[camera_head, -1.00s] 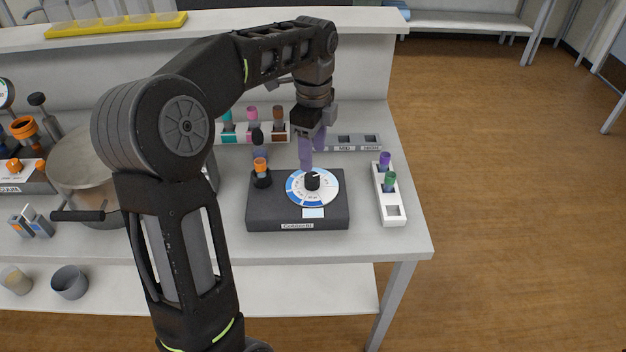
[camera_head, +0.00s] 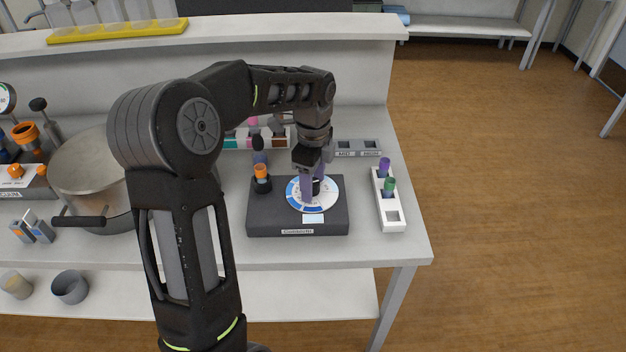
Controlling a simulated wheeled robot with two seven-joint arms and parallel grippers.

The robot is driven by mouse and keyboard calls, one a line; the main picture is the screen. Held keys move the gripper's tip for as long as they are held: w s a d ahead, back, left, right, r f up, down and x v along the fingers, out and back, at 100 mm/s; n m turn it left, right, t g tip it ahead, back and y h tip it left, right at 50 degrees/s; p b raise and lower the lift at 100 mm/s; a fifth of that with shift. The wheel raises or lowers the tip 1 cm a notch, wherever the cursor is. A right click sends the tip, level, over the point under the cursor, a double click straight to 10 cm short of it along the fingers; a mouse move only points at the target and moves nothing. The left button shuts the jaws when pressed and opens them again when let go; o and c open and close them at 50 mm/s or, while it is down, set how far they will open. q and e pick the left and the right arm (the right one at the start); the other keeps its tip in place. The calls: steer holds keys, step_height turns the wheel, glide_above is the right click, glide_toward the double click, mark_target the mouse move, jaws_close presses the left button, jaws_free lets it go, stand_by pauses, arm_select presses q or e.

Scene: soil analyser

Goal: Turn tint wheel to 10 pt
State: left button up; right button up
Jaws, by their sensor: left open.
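The tint wheel (camera_head: 323,203) is a white and blue dial on top of a dark grey box (camera_head: 270,216) with a label on its front. A black knob (camera_head: 316,187) stands at the wheel's middle. My left gripper (camera_head: 313,189) points down at the knob, with its purple fingers open on either side of it. The fingers and wrist hide part of the knob and the wheel's back. The wheel's markings are too small to read. My right gripper is not in view.
A white rack (camera_head: 390,214) with purple-capped and green-capped vials is to the right. A grey two-slot holder (camera_head: 358,147) is behind. A large pot (camera_head: 92,180) stands left.

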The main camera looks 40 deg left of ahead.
arm_select(q)
jaws_close()
stand_by(0.6)
